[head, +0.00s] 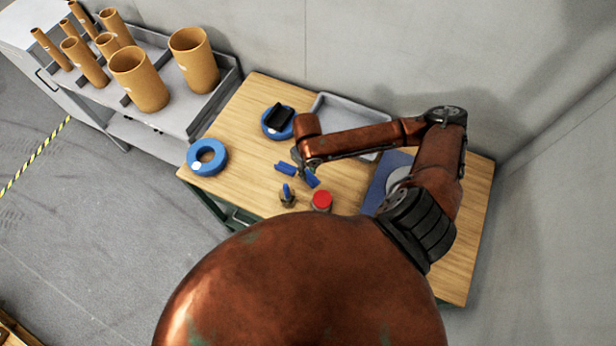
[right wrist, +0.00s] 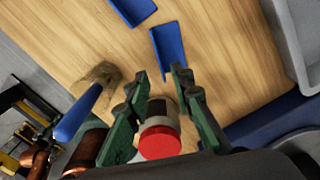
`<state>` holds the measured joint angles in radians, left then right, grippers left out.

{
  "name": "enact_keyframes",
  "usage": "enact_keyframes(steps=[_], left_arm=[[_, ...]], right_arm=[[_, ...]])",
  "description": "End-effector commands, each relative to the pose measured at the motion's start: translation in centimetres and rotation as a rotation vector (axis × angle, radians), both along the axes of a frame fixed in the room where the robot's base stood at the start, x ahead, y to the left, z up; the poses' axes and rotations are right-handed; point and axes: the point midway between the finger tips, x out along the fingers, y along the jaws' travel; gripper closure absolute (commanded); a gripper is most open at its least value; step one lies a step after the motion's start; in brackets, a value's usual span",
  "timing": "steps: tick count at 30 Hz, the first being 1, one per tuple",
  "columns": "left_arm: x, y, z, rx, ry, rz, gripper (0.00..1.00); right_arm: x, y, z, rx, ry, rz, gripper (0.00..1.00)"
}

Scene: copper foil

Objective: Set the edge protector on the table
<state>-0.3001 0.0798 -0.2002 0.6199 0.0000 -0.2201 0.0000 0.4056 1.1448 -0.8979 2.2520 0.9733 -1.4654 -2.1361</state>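Two blue angled strips, which look like edge protectors, lie on the wooden table. One (head: 285,168) is left of my right gripper (head: 302,172) in the head view, and the other (head: 311,178) is just beside its fingertips. In the right wrist view one strip (right wrist: 132,10) is at the top edge. The other (right wrist: 167,46) lies just beyond the fingertips of the right gripper (right wrist: 160,76), its near end by the right finger. The fingers are apart with a clear gap, and I see nothing clamped between them. My left gripper is not in view.
Close by on the table (head: 247,115) are a red-lidded jar (head: 321,200) and a blue-handled brush (head: 287,194). A blue roll (head: 207,157), another roll (head: 270,122) with a black item, and a grey tray (head: 330,108) stand around. Cardboard tubes (head: 140,80) fill a side rack.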

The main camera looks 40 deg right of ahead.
Motion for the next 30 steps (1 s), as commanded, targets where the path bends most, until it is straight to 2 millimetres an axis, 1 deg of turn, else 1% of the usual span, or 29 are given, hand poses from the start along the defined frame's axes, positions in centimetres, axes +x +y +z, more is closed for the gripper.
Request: enact_keyframes(steps=[1,3,6,10,15,30], left_arm=[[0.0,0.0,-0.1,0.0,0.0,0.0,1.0],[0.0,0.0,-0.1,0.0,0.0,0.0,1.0],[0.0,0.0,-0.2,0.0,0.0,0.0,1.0],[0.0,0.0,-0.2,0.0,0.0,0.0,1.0],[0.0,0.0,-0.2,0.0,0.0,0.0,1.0],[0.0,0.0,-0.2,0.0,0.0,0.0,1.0]], right_arm=[[0.1,-0.1,1.2,-0.002,-0.004,0.001,0.78],[0.1,0.0,2.5,-0.002,-0.003,0.001,0.78],[0.1,0.0,4.0,-0.001,-0.002,0.0,0.78],[0.1,0.0,5.3,-0.001,-0.002,0.0,0.78],[0.0,0.1,5.8,0.0,0.001,0.0,0.78],[0.0,0.1,5.7,0.0,0.001,-0.001,0.78]])
